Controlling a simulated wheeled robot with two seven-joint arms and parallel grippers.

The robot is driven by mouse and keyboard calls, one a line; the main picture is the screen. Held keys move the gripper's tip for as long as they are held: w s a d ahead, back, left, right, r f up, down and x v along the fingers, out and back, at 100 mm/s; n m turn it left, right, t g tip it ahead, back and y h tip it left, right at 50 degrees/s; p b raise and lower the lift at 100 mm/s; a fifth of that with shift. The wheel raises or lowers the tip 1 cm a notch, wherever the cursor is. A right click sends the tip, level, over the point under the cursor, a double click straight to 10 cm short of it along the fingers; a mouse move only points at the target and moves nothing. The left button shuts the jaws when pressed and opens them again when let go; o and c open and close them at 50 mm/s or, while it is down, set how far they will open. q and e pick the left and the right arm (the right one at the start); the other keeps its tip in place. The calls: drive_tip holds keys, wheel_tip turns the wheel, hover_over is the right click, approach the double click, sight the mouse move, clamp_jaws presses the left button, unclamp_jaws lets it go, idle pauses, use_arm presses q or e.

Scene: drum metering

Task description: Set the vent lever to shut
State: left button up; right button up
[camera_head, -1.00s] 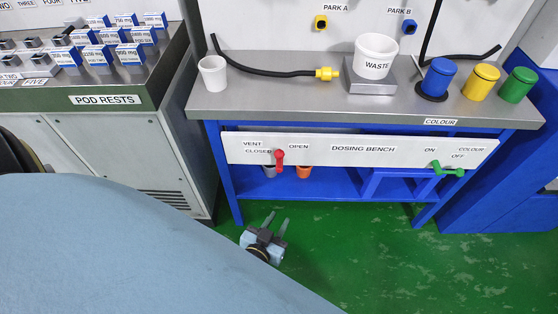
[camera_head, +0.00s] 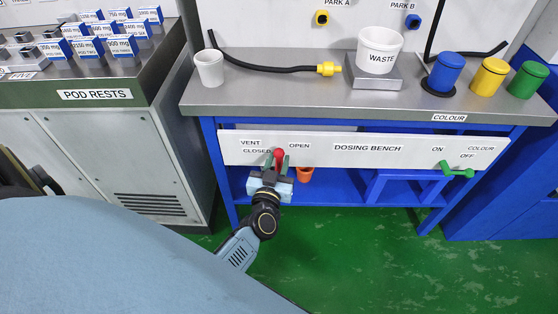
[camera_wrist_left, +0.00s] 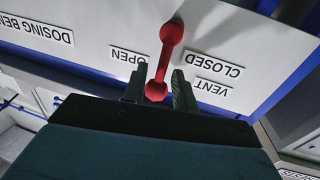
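The red vent lever (camera_head: 279,153) is on the white front panel of the dosing bench, between the CLOSED label on its left and the OPEN label on its right. In the left wrist view, which is turned over, the lever (camera_wrist_left: 164,60) shows as a bar with a knob at each end. My left gripper (camera_head: 277,162) is at the panel from below, with its fingers apart. In the left wrist view, the lever's near knob lies between the fingertips of my left gripper (camera_wrist_left: 159,87), with a gap visible on each side. My right gripper is not in view.
A green colour lever (camera_head: 456,172) sits at the panel's right end. The POD RESTS cabinet (camera_head: 110,150) stands to the left. The green floor in front is clear.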

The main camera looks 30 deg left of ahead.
use_arm(q)
drive_tip(key=shift+x, duration=0.85)
clamp_jaws()
drive_tip(key=shift+r, duration=0.1)
